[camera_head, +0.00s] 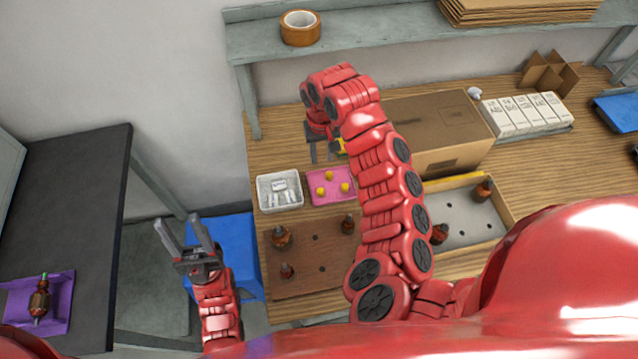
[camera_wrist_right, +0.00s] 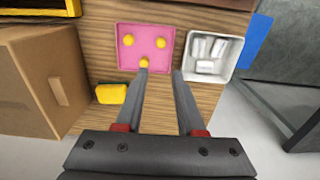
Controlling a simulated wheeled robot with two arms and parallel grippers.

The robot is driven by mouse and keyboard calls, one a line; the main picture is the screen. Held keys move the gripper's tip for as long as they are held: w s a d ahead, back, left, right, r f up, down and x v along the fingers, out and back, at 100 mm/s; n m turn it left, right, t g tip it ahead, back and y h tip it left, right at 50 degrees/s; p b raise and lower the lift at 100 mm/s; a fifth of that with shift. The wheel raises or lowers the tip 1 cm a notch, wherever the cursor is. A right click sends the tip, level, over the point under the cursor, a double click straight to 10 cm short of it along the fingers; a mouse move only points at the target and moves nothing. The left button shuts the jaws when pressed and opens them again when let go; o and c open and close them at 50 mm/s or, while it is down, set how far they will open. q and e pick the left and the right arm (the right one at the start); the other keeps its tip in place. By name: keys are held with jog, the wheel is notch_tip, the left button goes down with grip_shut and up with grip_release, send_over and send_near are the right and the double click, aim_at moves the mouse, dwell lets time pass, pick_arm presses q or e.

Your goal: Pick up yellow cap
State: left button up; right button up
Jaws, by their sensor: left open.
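Three yellow caps, the left one (camera_head: 321,190), the right one (camera_head: 345,187) and the far one (camera_head: 329,175), lie in a pink tray (camera_head: 313,181) on the wooden table. In the right wrist view the tray (camera_wrist_right: 123,68) lies just beyond my right gripper (camera_wrist_right: 161,71), which is open and empty. Its left fingertip is close to the nearest cap (camera_wrist_right: 144,62); I cannot tell whether they touch. In the head view my right gripper (camera_head: 322,154) hangs behind the tray, partly hidden by its arm. My left gripper (camera_head: 178,221) is open and empty, left of the table.
A white bin (camera_head: 262,194) with small pale parts stands beside the tray. A cardboard box (camera_head: 450,155) and a yellow object (camera_wrist_right: 110,93) are near my right gripper. A brown board (camera_head: 320,285) holds several armatures. A purple tray (camera_head: 60,310) sits on the dark table.

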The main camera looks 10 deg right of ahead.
jog(key=b, duration=0.4)
send_over(321, 190)
jog(key=f, duration=0.9)
jog(key=shift+w+f, duration=0.2)
jog(key=shift+f, duration=0.15)
jog(key=shift+s+d+f+p, duration=0.1)
jog(key=shift+f+p, duration=0.45)
jog(key=shift+f, duration=0.5)
jog(key=shift+f+p, duration=0.4)
jog(key=shift+p, duration=0.2)
notch_tip(321, 190, down, 3)
jog(key=shift+s+p, duration=0.1)
jog(key=shift+p, duration=0.6)
jog(key=shift+f, duration=0.75)
grip_shut()
